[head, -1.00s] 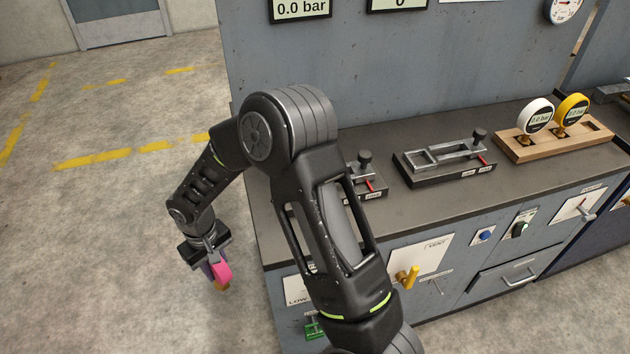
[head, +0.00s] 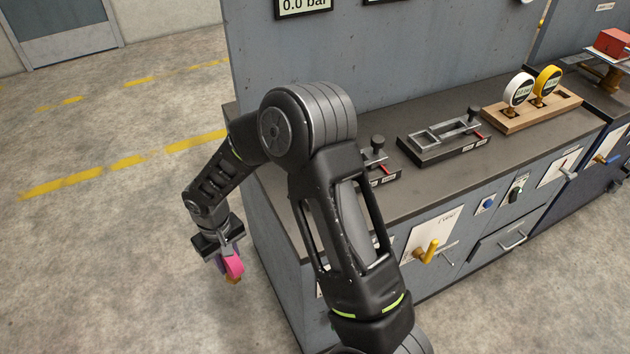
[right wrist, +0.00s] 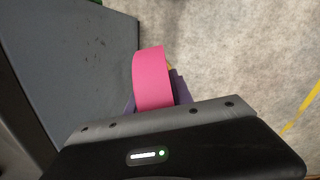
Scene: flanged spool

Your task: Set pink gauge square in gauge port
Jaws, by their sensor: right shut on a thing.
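The pink gauge (head: 234,265) hangs low left of the bench, over the floor, in the head view. My right gripper (head: 226,250) is shut on it. In the right wrist view the pink gauge (right wrist: 152,80) shows as a broad pink band beyond the gripper body, with purple finger parts beside it. Its dial face is hidden, and a small brass-coloured end shows beneath it in the head view. I cannot make out the gauge port in these frames. My left gripper is not in view.
The bench (head: 350,185) carries clamp fixtures (head: 445,138) and a wooden rack (head: 535,108) holding a white gauge (head: 518,89) and a yellow gauge (head: 547,81). A yellow valve handle (head: 427,251) sticks out from the bench front. The floor left of the bench is clear.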

